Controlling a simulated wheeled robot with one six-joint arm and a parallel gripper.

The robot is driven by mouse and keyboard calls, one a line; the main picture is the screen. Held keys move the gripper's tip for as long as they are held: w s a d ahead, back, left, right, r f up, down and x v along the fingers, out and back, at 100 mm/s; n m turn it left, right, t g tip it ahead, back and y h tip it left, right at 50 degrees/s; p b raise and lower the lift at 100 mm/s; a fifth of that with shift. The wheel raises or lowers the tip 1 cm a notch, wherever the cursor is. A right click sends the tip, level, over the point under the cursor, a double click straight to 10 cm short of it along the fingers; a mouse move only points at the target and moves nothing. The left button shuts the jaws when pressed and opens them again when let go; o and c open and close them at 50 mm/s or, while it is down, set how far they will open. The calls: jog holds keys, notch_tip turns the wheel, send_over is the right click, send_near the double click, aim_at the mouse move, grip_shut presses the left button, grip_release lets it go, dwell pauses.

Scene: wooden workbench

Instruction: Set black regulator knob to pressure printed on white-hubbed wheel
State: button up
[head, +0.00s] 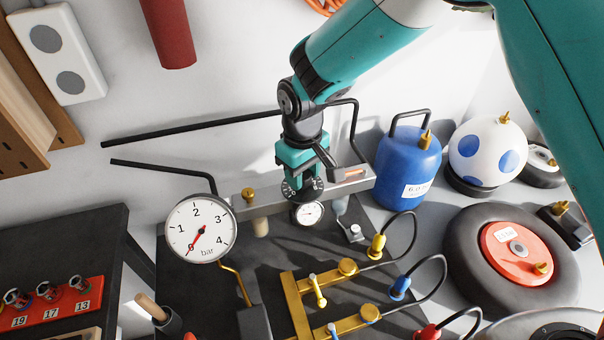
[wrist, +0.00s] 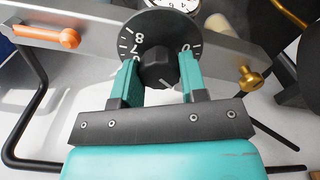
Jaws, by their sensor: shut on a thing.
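My gripper (head: 303,178) points down at the regulator on the metal rail. In the wrist view my gripper (wrist: 160,76) has its teal fingers on both sides of the black regulator knob (wrist: 157,66), shut on it. Around the knob is a black dial (wrist: 135,30) with white numbers; 8, 7 and 0 can be read, others are covered by the fingers. A white mark shows at the knob's lower right edge. A wheel with a whitish hub (head: 541,158) lies at the far right, partly behind the white tank; its print is too small to read.
A large gauge (head: 201,229) marked in bar has its red needle near 0. A small gauge (head: 308,213) sits below the regulator. Brass manifolds and hoses fill the front.

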jog(key=shift+n, duration=0.5)
jog(key=o, duration=0.9)
jog(key=shift+r, duration=0.1)
notch_tip(320, 180, up, 17)
jog(key=b, duration=0.3)
jog(key=shift+r+b, duration=0.15)
jog(key=shift+b, duration=0.2)
